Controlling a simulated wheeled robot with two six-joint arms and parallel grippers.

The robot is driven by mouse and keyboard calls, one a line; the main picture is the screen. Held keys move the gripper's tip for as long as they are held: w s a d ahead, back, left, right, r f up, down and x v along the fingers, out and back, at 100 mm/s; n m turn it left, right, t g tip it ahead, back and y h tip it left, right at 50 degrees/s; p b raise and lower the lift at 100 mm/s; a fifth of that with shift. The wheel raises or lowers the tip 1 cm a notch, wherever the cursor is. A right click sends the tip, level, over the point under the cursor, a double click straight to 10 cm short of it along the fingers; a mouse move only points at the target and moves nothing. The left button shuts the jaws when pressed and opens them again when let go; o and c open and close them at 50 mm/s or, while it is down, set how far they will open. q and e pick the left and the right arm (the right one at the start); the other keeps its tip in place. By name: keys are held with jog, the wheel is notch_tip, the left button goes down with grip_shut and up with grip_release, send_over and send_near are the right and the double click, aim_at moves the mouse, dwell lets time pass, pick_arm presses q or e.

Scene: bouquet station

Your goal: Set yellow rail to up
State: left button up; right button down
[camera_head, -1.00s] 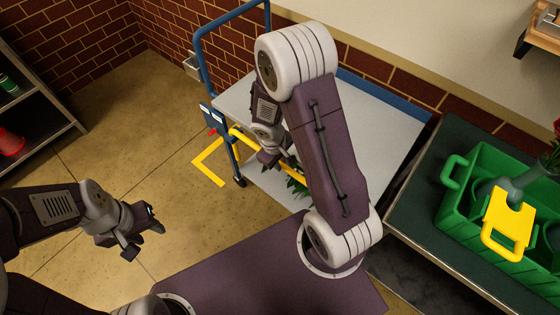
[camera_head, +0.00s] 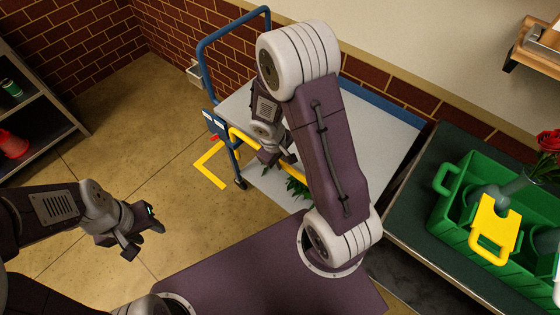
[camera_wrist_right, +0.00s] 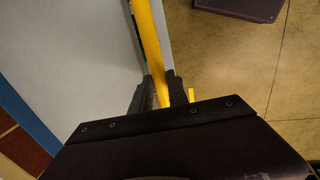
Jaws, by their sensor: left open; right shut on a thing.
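The yellow rail (camera_head: 240,137) runs along the near left side of the blue-framed cart (camera_head: 204,85), partly hidden behind my right arm. In the right wrist view the yellow rail (camera_wrist_right: 148,45) passes down between the fingers of my right gripper (camera_wrist_right: 161,92), which is shut on it. In the head view my right gripper (camera_head: 276,160) is at the rail, its fingertips partly hidden. Whether the rail is fully up cannot be told. My left gripper (camera_head: 138,240) is open and empty over the floor at the left, well apart from the cart.
Green leaves (camera_head: 298,186) show beside my right arm near the cart's edge. Yellow floor marking (camera_head: 208,163) lies left of the cart. A green crate (camera_head: 450,215) with a yellow tag (camera_head: 494,222) and a vase with a red rose (camera_head: 549,140) stands on the right bench. A shelf (camera_head: 45,130) is at far left.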

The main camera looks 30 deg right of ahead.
pick_arm(q)
notch_tip(320, 180, up, 7)
jog(key=p, duration=0.5)
jog(key=shift+r, duration=0.2)
pick_arm(e)
jog(key=r, duration=0.8)
jog(key=shift+w+r, duration=0.2)
jog(key=shift+r, duration=0.15)
jog(key=c, duration=1.6)
grip_release()
jog(key=o, duration=0.3)
jog(key=shift+s, duration=0.15)
pick_arm(q)
notch_tip(320, 180, up, 2)
jog(key=p, duration=0.2)
jog(key=shift+r+p, duration=0.25)
jog(key=shift+p, duration=0.1)
pick_arm(e)
notch_tip(320, 180, up, 9)
jog(key=a, duration=0.1)
jog(key=shift+s+a, duration=0.35)
